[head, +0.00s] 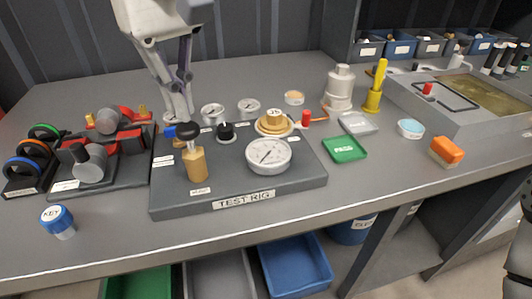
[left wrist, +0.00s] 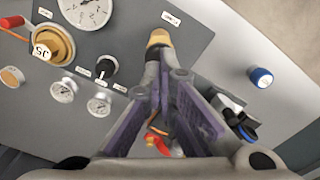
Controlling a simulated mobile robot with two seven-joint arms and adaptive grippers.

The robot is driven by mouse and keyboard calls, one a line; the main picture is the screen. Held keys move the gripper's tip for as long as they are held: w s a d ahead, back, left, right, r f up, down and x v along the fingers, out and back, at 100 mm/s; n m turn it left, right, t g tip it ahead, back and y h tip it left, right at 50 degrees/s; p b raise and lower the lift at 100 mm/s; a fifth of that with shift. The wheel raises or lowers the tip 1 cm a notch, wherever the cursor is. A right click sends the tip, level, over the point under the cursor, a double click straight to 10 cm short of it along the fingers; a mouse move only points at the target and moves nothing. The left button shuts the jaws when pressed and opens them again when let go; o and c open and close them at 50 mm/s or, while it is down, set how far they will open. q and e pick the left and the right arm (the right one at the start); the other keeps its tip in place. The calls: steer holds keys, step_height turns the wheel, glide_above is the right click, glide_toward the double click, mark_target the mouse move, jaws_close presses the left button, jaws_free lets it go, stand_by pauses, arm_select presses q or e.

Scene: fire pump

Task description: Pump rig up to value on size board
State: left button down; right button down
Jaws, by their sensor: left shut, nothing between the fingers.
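The grey test rig (head: 240,203) lies mid-bench with a large white dial gauge (head: 268,155), two small gauges, a black knob (head: 226,131) and a brass coupling (head: 272,123). A brass pump handle (head: 195,165) with a dark blue-black end stands at its left; its brass end shows in the left wrist view (left wrist: 158,38). My left gripper (head: 180,115) is shut and empty, pointing down behind the handle. In the left wrist view its fingertips (left wrist: 160,62) appear close to the brass end; contact cannot be told. The dial reading is too small to tell. My right gripper is out of view.
Colored rings (head: 27,165) and a clamp stand (head: 92,180) sit left of the rig. A green PASS tag (head: 344,149), white fitting (head: 340,88), yellow tool (head: 376,85) and water tank (head: 470,100) are right.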

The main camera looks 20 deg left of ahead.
mark_target(186, 126)
arm_select(q)
steer(key=shift+f+p, duration=0.3)
steer(key=shift+f, duration=1.9)
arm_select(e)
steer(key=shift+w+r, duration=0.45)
arm_select(q)
steer(key=shift+r, duration=1.75)
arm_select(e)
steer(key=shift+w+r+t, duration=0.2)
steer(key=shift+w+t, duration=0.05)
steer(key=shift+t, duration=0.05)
arm_select(q)
steer(key=shift+f, duration=1.75)
steer(key=shift+r, duration=1.8)
